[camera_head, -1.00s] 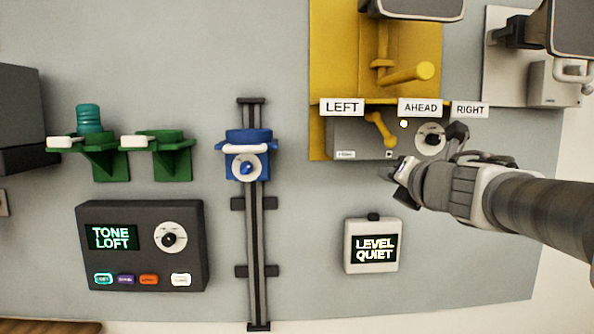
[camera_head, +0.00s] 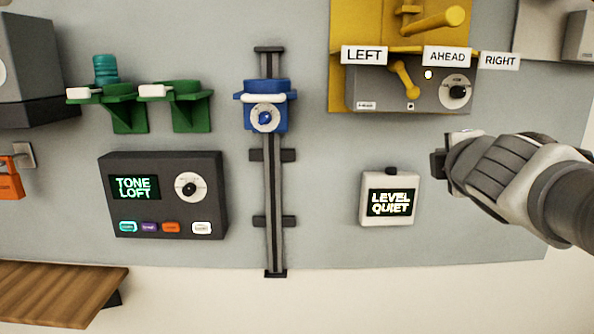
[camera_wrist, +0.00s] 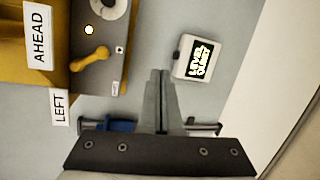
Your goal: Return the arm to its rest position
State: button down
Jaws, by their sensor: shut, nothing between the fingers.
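My gripper (camera_head: 440,164) is at the right in the head view, in front of the grey wall panel. It is to the right of the small white box reading LEVEL QUIET (camera_head: 388,202) and below the grey control box (camera_head: 375,88). In the wrist view my gripper's fingers (camera_wrist: 161,75) are together with nothing between them. The LEVEL QUIET box shows above and right of the fingertips there (camera_wrist: 197,58). My arm comes in from the right edge.
The yellow unit (camera_head: 350,25) with LEFT, AHEAD and RIGHT signs is above. A blue carriage (camera_head: 280,120) sits on a vertical rail. Left are the TONE LOFT box (camera_head: 210,220), green brackets (camera_head: 190,117) and a wooden shelf (camera_head: 60,290). The panel below my gripper is bare.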

jog(key=s+a+f+m+g+y, duration=0.1)
jog(key=s+a+f+m+g, duration=0.4)
jog(key=s+f+m, duration=0.3)
jog(key=s+a+f+m+g+y, duration=0.2)
jog(key=s+a+f+m+g, duration=0.2)
jog(key=s+f+m, duration=0.5)
jog(key=s+a+f, duration=0.1)
jog(key=s+f, duration=0.2)
jog(key=f, duration=0.1)
jog(key=shift+g+y, duration=0.3)
jog(key=shift+g, duration=0.1)
